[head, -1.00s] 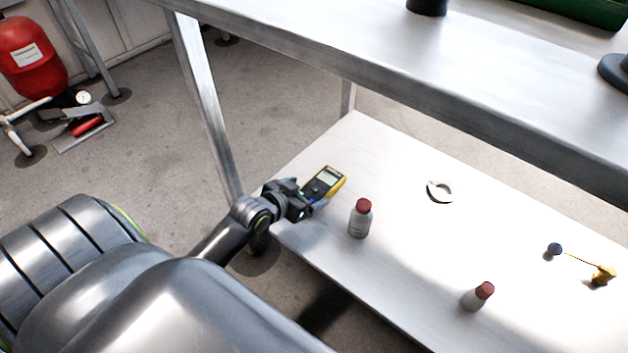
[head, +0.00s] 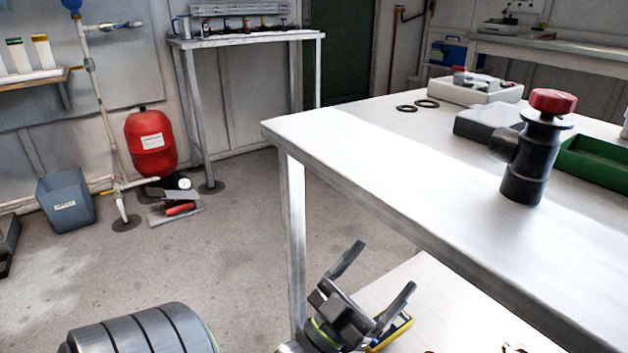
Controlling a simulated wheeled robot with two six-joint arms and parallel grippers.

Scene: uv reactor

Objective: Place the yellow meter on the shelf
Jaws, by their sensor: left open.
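The yellow meter (head: 397,329) lies on the white lower shelf (head: 424,273) of the metal table, near the bottom of the head view. It is partly hidden behind my left gripper. My left gripper (head: 377,268) is open, its two fingers spread and pointing up and right, with nothing between them. It is near the left end of the shelf, and the meter shows just beyond its lower finger. I cannot tell whether they touch. My right gripper is not in view.
The tabletop (head: 400,150) above the shelf holds a black valve with a red knob (head: 552,101), a green tray (head: 598,165) and a white box (head: 474,90). A table leg (head: 296,235) stands left of the gripper. Open floor lies left, with a red tank (head: 151,143) beyond.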

